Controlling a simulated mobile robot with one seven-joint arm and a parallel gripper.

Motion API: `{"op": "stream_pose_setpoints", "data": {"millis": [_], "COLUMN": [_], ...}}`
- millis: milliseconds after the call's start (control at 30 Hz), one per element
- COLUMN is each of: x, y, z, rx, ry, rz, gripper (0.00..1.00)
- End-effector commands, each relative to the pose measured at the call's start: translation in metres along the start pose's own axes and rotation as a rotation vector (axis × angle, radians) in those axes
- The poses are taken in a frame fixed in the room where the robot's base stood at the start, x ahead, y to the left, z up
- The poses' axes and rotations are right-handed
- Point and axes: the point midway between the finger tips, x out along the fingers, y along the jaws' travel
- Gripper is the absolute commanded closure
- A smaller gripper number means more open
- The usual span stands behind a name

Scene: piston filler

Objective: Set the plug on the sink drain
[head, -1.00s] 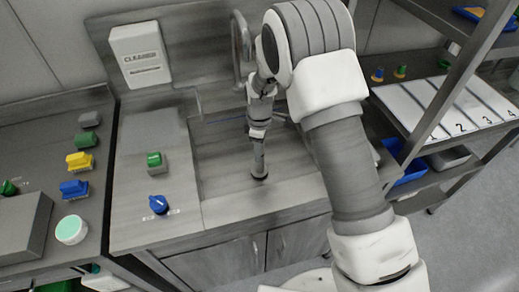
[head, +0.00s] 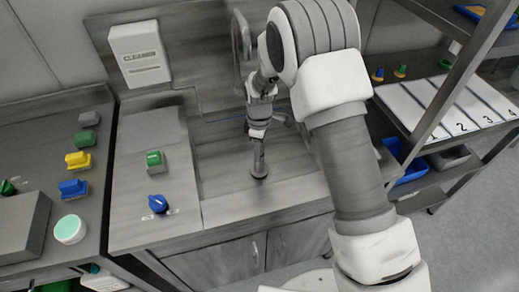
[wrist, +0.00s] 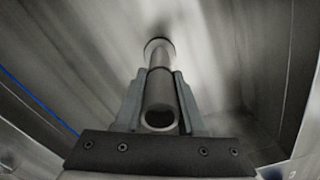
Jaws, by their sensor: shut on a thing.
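The plug (head: 259,160) is a grey upright tube with a dark ring at its foot. It stands upright at the front ledge of the metal sink unit in the head view; I cannot tell whether its foot touches the surface. My gripper (head: 258,131) is shut around its upper part. In the wrist view my gripper (wrist: 158,95) has one finger on each side of the plug (wrist: 158,85), whose open hollow end faces the camera. The sink basin (head: 220,128) lies behind the plug, partly covered by my arm. I cannot make out the drain.
A curved faucet (head: 240,50) rises behind my gripper. A white cleaner box (head: 139,53) hangs on the back wall. A shelf rack (head: 440,105) stands close at right.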

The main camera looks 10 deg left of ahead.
Motion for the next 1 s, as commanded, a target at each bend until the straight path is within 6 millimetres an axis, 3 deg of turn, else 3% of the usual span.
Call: {"op": "stream_pose_setpoints", "data": {"millis": [433,467,600,633,867,1000], "x": [-0.0004,-0.0004,-0.0001,0.0000,0.0013,0.0011], "y": [0.0008,0.0008,0.0006,0.0006,-0.0002,-0.0001], "z": [-0.0001,-0.0001,0.0000,0.0001,0.0006,0.0005], "rx": [0.000,0.000,0.000,0.000,0.000,0.000], "ry": [0.001,0.001,0.000,0.000,-0.001,-0.001], "rz": [0.002,0.002,0.001,0.001,-0.001,-0.001], "gripper": [1.00,0.58,0.33,0.27,0.25,0.02]}}
